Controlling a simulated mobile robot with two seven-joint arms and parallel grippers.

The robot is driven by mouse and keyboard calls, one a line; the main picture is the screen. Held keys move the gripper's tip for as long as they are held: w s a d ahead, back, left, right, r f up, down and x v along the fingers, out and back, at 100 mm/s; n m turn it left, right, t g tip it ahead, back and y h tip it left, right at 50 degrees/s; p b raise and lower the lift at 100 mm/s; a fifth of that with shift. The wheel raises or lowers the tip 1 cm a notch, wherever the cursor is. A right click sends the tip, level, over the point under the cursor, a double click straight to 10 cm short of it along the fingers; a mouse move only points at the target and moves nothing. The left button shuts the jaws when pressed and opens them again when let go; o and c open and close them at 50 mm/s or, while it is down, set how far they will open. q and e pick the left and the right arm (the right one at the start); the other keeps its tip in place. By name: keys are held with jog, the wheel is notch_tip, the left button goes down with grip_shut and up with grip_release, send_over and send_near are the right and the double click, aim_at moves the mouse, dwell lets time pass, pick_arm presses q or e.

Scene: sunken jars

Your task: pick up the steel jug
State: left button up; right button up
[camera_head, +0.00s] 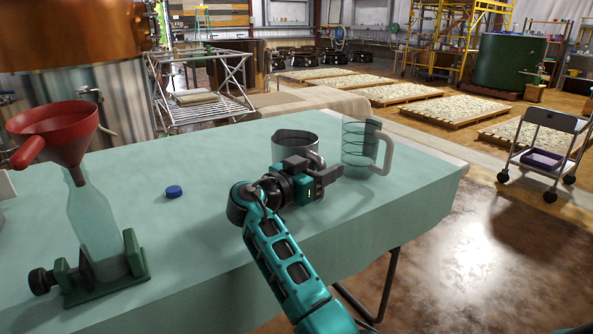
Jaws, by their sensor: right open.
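The steel jug (296,140) stands upright on the green-covered table, slightly right of the picture's middle. It is a grey metal cylinder with an open top, and part of its handle shows at its right side. My right gripper (320,170) is in front of the jug and hides much of its lower part. Its jaws are open and point toward the jug's handle side. I cannot tell whether a finger touches the handle. My left gripper is not in view.
A clear measuring jug (357,151) with a pale handle stands close to the right. At left are a red funnel (58,132) in a clear bottle (97,225), a green clamp (135,257) and a blue cap (174,191). The table (210,240) is clear between.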

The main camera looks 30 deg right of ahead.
grip_shut()
dwell(0.3)
dwell(0.5)
